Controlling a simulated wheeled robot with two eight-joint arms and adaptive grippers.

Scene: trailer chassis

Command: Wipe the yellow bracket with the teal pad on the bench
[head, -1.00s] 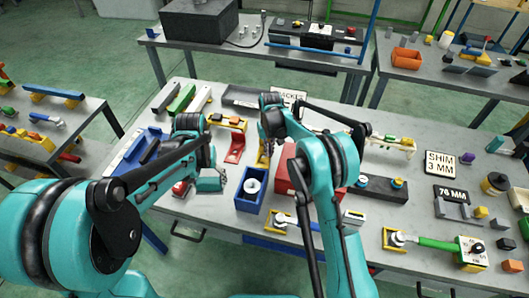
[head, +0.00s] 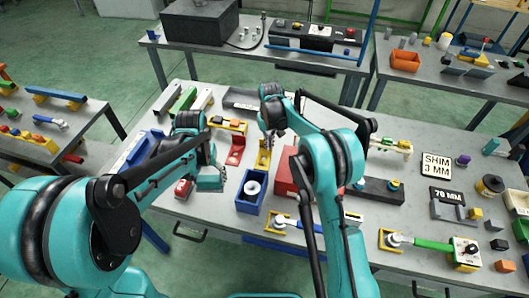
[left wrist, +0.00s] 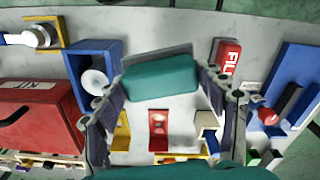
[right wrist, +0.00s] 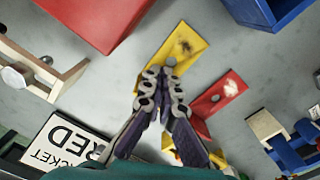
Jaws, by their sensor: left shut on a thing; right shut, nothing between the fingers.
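The yellow bracket (head: 264,153) stands on the bench beside a red bracket (head: 236,150). In the right wrist view the yellow bracket (right wrist: 187,44) has a dark smudge on its flat plate. My right gripper (right wrist: 160,80) is shut and empty, with its tips over or at the near edge of that plate; I cannot tell whether they touch. My left gripper (left wrist: 160,90) is shut on the teal pad (left wrist: 160,82). In the head view the pad (head: 210,180) is left of both brackets, low over the bench, with the left arm partly covering that gripper.
A blue bin (head: 250,190) with a white roll stands in front of the brackets. A red box (head: 287,175) is right of the yellow bracket, close to my right arm. A red filter box (head: 184,190) lies left of the pad. Little bench is free between these.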

